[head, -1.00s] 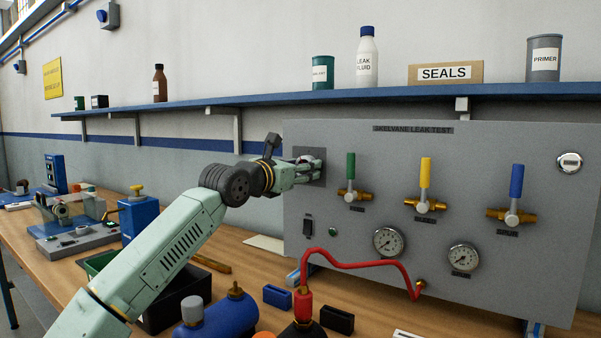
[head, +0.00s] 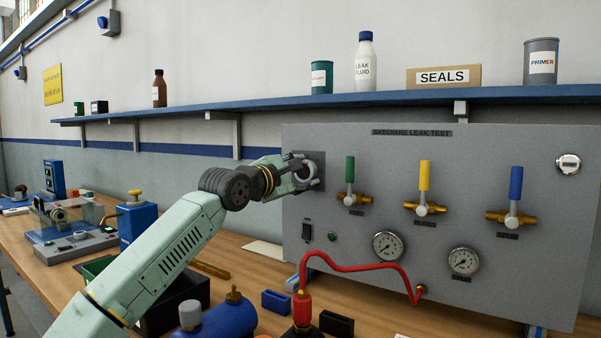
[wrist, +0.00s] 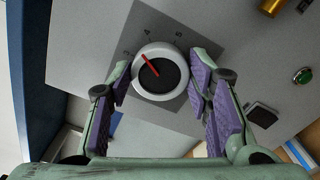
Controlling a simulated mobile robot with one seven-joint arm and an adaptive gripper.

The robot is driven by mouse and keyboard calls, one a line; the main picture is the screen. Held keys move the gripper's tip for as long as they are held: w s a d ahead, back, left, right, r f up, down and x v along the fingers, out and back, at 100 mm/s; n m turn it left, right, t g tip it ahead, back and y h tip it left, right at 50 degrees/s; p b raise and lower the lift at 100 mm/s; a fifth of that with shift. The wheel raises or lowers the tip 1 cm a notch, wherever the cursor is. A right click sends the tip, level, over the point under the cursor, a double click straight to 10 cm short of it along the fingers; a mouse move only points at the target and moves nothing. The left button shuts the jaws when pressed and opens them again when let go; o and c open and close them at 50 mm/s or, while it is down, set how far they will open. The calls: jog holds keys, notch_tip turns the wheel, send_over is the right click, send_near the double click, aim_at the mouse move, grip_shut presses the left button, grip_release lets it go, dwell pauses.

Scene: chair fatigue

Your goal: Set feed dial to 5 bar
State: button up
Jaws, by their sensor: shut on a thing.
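The feed dial (wrist: 161,82) is a round knob with a white rim, dark face and red pointer. It sits on a dark square plate (wrist: 181,41) at the upper left of the test panel. In the wrist view the red pointer points up and left; small marks around the knob are too small to read surely. My gripper (wrist: 160,76) has its purple-padded fingers on both sides of the knob, shut on it. In the head view my gripper (head: 305,180) is at the panel, partly covering the dial and plate.
The grey panel (head: 540,270) carries green, yellow and blue valve handles right of the dial, with two gauges (head: 387,246) and a red hose (head: 350,257) lower down. A blue shelf (head: 400,98) with cans and bottles runs above.

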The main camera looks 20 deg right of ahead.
jog(key=m+p, duration=0.1)
jog(key=m, duration=0.5)
jog(key=shift+m, duration=0.3)
jog(key=m+p, duration=0.1)
jog(key=m, duration=0.4)
jog(key=shift+f, duration=0.1)
jog(key=shift+m, duration=0.3)
jog(key=o, duration=1.1)
jog(key=shift+o, duration=0.2)
jog(key=v, duration=1.2)
